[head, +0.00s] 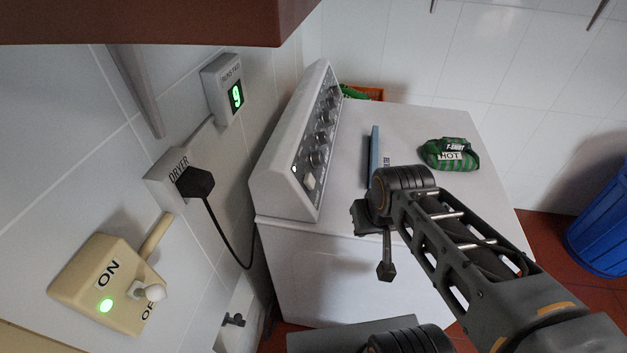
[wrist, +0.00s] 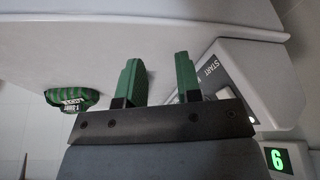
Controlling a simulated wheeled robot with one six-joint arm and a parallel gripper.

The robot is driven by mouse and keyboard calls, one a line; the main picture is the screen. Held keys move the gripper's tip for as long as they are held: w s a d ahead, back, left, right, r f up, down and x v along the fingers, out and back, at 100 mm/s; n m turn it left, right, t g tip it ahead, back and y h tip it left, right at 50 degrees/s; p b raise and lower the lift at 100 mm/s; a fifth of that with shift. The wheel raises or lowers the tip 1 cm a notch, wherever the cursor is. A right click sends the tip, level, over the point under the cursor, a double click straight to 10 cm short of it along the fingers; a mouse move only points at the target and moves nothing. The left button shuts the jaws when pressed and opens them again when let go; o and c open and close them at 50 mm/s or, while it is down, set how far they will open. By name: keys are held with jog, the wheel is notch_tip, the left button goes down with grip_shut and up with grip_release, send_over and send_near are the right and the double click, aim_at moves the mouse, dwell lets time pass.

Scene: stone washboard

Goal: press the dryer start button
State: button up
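The white dryer (head: 450,125) stands against the tiled wall, with a sloped control panel (head: 325,95) along its left side. The panel carries several dark knobs. At its near end are a pale button (head: 309,182) and a small lit lamp (head: 295,169). In the wrist view the panel (wrist: 235,62) is at the right, with the word START on it; my right finger partly hides the area beside the label. My gripper (wrist: 158,72) has two green fingers, apart with nothing between them, left of START. In the head view the arm's end is over the dryer's near part, right of the panel; the fingers are not clear.
A green T-shirt bundle (head: 450,153) marked HOT and a blue upright plate (head: 374,156) are on the dryer top. A black plug (head: 195,182) sits in the DRYER socket. The ON/OFF switch box (head: 88,270) glows green.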

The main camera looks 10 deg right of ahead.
grip_shut()
dwell(1.0)
